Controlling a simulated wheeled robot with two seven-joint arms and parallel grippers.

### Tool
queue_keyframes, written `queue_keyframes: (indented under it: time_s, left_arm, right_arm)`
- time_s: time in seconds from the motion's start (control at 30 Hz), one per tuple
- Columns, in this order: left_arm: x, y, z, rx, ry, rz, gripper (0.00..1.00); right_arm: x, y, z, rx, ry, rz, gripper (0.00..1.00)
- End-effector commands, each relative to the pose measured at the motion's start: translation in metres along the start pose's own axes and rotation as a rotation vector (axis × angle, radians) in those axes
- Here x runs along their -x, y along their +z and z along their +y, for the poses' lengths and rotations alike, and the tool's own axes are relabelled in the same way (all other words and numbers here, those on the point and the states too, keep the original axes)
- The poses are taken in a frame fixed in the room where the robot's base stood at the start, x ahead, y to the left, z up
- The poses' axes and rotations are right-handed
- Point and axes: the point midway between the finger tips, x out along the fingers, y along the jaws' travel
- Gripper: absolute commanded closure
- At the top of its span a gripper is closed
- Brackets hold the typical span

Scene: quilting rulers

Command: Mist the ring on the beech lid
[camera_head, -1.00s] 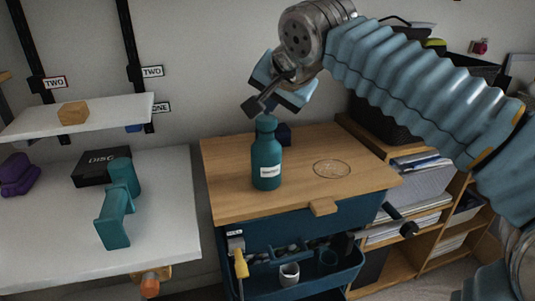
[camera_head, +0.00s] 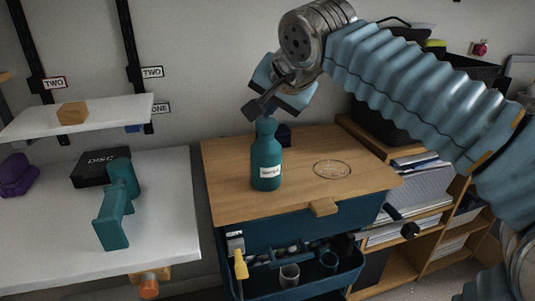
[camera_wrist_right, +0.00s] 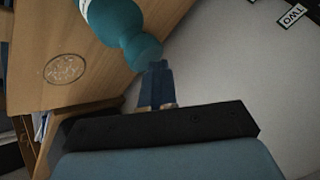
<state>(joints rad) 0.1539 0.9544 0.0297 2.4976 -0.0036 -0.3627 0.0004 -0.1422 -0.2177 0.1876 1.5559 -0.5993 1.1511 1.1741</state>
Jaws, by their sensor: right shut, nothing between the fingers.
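The beech lid (camera_head: 222,193) is the wooden top of a blue cart. A ring (camera_head: 332,169) is marked on its right half, and it also shows in the right wrist view (camera_wrist_right: 64,69). A teal bottle (camera_head: 266,160) with a white label stands upright on the lid, left of the ring; it also shows in the right wrist view (camera_wrist_right: 122,22). My right gripper (camera_head: 252,110) is shut and empty, just above and behind the bottle's top. In the right wrist view its fingertips (camera_wrist_right: 160,68) point at the bottle's cap. I cannot tell whether they touch. My left gripper is not in view.
A white table (camera_head: 160,235) at left holds a teal tool (camera_head: 116,205), a black box (camera_head: 95,168) and a purple object (camera_head: 18,175). A wooden shelf unit (camera_head: 420,255) stands right of the cart.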

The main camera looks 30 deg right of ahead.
Motion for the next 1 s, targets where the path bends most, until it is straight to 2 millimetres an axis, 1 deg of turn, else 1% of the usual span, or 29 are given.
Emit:
queue_keyframes:
  time_s: [0.1, 0.37, 0.6, 0.77, 0.83, 1.0]
  left_arm:
    - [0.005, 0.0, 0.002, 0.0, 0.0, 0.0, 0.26]
    - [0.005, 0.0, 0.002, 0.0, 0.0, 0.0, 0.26]
    - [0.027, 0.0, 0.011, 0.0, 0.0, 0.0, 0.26]
    - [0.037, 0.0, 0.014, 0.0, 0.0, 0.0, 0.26]
    - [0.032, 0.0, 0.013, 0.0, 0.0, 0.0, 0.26]
    - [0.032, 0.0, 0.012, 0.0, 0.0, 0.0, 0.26]
  right_arm:
    - [0.002, -0.002, -0.002, 0.0, 0.005, -0.003, 1.0]
    - [0.003, -0.003, -0.003, 0.0, 0.003, -0.002, 1.0]
    - [0.022, -0.017, -0.017, -0.001, 0.002, 0.0, 1.0]
    - [0.035, -0.026, -0.026, 0.0, 0.0, 0.0, 1.0]
    - [0.036, -0.028, -0.028, 0.0, 0.0, 0.0, 1.0]
    - [0.044, -0.033, -0.033, 0.0, 0.0, 0.0, 1.0]
